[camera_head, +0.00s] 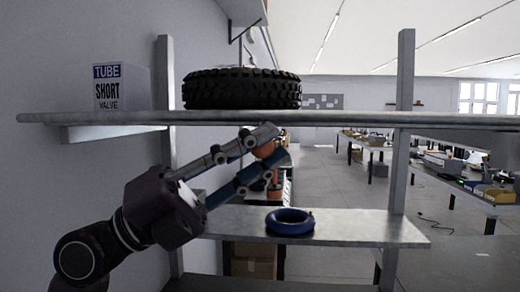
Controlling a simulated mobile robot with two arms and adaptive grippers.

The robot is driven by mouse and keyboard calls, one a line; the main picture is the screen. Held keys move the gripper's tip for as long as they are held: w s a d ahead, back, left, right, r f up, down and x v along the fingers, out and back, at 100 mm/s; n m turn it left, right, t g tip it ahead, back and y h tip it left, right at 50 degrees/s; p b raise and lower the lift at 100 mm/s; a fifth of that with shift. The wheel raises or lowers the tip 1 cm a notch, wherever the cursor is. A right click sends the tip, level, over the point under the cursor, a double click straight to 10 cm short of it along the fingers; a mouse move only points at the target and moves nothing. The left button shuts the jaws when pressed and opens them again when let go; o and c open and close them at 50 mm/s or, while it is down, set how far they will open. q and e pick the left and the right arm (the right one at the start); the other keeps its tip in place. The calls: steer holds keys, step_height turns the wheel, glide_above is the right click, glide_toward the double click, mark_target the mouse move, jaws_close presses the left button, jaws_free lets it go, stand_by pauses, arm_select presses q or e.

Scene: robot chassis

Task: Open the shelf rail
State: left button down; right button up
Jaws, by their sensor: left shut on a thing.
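My left gripper (272,145) reaches in from the lower left, below the upper shelf board (340,118) and above the lower shelf board (365,225). Its two fingers are shut on a small orange-brown piece (264,150), mostly hidden between the fingertips. I cannot tell whether this piece is part of the shelf rail, and no rail shows clearly apart from the boards and metal uprights. A right upright (402,130) and a left upright (166,90) carry the boards. My right gripper is not in view.
A black tire (241,88) and a white "TUBE SHORT VALVE" box (108,88) stand on the upper board. A blue inner tube (290,222) lies on the lower board. A cardboard box (253,265) is below. Behind are workbenches (455,170) and open floor.

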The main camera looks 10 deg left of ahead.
arm_select(q)
steer(key=shift+w+a+f, duration=0.1)
steer(key=shift+w, duration=0.3)
steer(key=c, duration=1.7)
jaws_free()
steer(key=shift+w, duration=0.15)
steer(key=shift+o, duration=0.4)
steer(key=shift+w, duration=0.1)
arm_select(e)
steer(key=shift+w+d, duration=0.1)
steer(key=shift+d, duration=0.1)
arm_select(q)
steer(key=shift+d, duration=0.2)
steer(key=shift+a+f+b, duration=0.6)
steer(key=shift+f+b, duration=0.05)
steer(key=shift+b, duration=0.2)
steer(key=w+b+v, duration=0.1)
steer(key=b+v, duration=0.4)
steer(key=v, duration=0.2)
steer(key=shift+w+a+f, duration=0.2)
steer(key=shift+w+a, duration=0.05)
steer(key=shift+a, duration=0.05)
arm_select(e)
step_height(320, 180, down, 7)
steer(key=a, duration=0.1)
